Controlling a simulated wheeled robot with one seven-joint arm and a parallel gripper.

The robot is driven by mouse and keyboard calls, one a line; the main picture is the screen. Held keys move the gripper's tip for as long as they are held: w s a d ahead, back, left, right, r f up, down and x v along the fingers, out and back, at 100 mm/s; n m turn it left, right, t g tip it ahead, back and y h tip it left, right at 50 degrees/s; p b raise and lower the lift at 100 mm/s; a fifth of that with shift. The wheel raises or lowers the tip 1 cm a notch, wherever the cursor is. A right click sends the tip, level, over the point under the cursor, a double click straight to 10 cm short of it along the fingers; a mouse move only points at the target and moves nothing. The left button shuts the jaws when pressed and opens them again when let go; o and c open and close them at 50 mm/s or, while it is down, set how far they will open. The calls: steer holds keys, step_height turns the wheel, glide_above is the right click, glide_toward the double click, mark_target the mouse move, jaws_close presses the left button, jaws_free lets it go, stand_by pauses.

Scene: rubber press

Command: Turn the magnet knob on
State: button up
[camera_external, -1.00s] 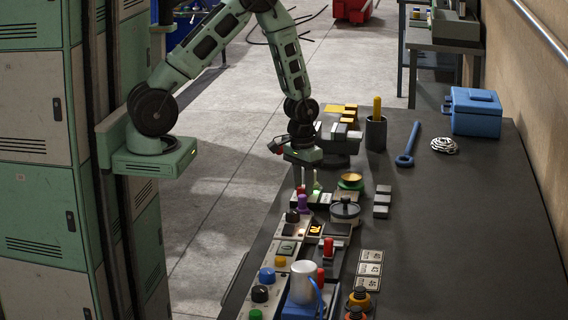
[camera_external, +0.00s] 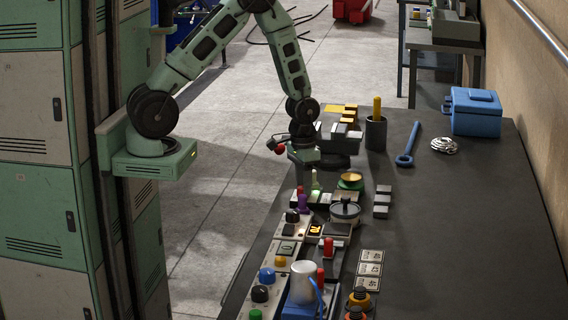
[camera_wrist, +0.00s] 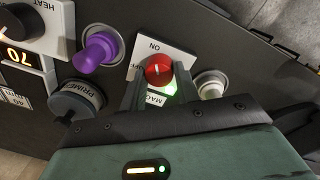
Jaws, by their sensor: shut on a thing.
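The magnet knob (camera_wrist: 158,70) is round and red with a short white mark. It sits on a white plate (camera_wrist: 178,50) that reads "ON" at its far edge and "MA…" at its near edge, the rest covered. The white mark points roughly toward "ON". My gripper (camera_wrist: 157,80) has its two fingers on either side of the knob and is shut on it. A green glow shows beside the right finger. In the external view my gripper (camera_external: 307,178) reaches down at the far end of the control row, and the knob is mostly hidden there.
A purple knob (camera_wrist: 96,50) and a grey "PRIME" knob (camera_wrist: 76,100) stand close on the left. A pale round knob (camera_wrist: 210,85) stands close on the right.

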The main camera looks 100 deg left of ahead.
steer(key=o, duration=1)
steer(key=shift+c, duration=0.2)
steer(key=shift+r, duration=0.1)
step_height(320, 180, up, 17)
steer(key=b, duration=0.2)
steer(key=shift+s+a+r, duration=0.15)
steer(key=shift+s+a, duration=0.15)
steer(key=shift+a, duration=0.1)
steer(key=s+d+y, duration=0.1)
steer(key=s, duration=1.6)
steer(key=shift+d+f+n, duration=0.15)
steer(key=shift+f+n, duration=0.25)
steer(key=shift+f, duration=0.05)
